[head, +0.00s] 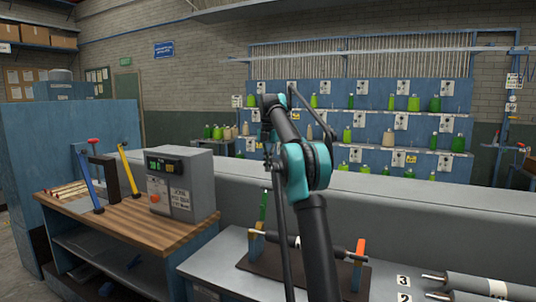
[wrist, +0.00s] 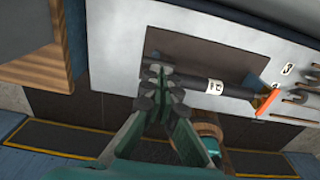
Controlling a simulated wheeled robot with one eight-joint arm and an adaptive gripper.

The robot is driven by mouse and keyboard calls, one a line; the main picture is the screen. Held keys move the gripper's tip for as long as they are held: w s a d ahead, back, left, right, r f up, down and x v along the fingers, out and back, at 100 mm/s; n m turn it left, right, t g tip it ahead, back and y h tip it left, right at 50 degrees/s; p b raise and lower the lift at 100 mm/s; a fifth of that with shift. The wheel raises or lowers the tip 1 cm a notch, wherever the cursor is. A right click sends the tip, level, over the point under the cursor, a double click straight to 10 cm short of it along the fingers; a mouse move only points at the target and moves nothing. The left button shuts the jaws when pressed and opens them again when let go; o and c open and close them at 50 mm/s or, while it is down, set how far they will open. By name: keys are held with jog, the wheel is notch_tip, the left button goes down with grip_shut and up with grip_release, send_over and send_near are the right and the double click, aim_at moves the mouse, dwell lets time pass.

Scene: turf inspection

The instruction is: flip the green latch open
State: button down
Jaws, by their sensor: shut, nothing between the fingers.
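The green latch (head: 263,206) stands upright at the left end of a dark cradle plate (head: 285,279) on the grey bench in the head view. A dark roller (head: 323,249) lies across the cradle, and an orange latch (head: 360,250) stands at its right end. My gripper (head: 268,162) points down above the green latch; contact cannot be told. In the wrist view my gripper (wrist: 158,88) is shut and empty over the left end of the roller (wrist: 215,86). The orange latch (wrist: 267,103) is to its right. The green latch cannot be made out there behind the fingers.
A wooden-topped bench (head: 125,228) at left holds a grey control box (head: 180,184) and red-, blue- and yellow-handled levers. More rollers (head: 490,290) lie at the bench's right, beside number cards. A long grey ledge runs behind, before shelves of bottles.

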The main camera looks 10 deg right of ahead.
jog(key=shift+a+r, duration=0.15)
jog(key=shift+r, duration=2.6)
jog(key=shift+s, duration=0.1)
